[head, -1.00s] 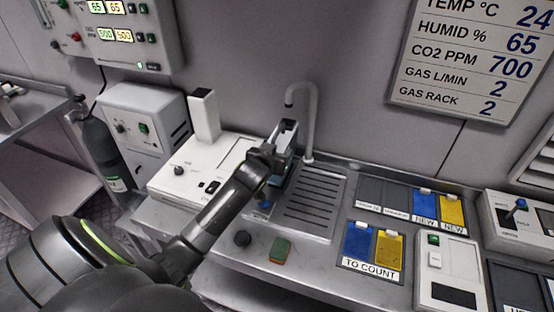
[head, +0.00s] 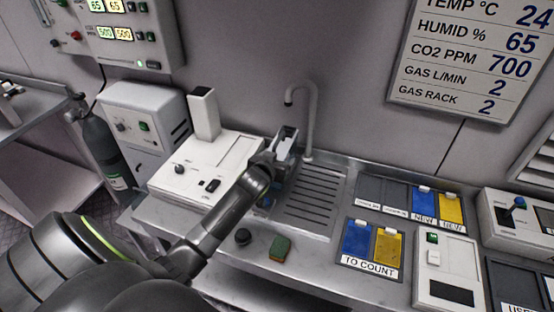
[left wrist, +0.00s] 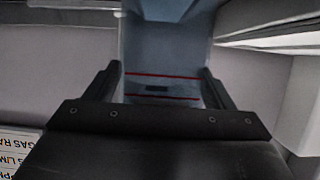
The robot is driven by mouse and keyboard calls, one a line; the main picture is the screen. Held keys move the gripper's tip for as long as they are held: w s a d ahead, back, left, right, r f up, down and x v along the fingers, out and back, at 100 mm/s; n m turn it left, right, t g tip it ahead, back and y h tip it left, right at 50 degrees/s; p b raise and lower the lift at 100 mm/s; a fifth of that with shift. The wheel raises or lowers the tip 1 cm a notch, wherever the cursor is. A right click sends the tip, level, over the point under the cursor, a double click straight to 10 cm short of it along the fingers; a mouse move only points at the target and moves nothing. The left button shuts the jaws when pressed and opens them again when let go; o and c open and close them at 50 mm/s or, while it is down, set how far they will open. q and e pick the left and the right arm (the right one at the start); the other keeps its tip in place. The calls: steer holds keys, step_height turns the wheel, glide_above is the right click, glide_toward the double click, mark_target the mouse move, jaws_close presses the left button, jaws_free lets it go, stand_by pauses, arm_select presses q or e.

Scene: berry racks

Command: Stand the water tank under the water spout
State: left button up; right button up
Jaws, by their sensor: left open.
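The water tank is a bluish clear box with red level lines; in the left wrist view the tank (left wrist: 165,55) fills the space ahead and between the fingers. In the head view it is mostly hidden behind my left gripper (head: 287,140), by the left side of the sink's ribbed drain plate (head: 312,198). The left gripper is open, with its fingers on either side of the tank; contact cannot be told. The grey water spout (head: 311,110) rises behind the drain plate and hooks over to the left, close to the gripper. My right gripper is not in view.
A white device (head: 205,165) stands left of the sink. A green sponge (head: 280,248) and a black knob (head: 243,237) are in front. Blue and yellow cards sit in a tray marked TO COUNT (head: 371,265) at right.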

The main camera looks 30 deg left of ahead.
arm_select(q)
steer(key=shift+r, duration=0.1)
steer(key=v, duration=1.2)
steer(key=shift+b, duration=0.3)
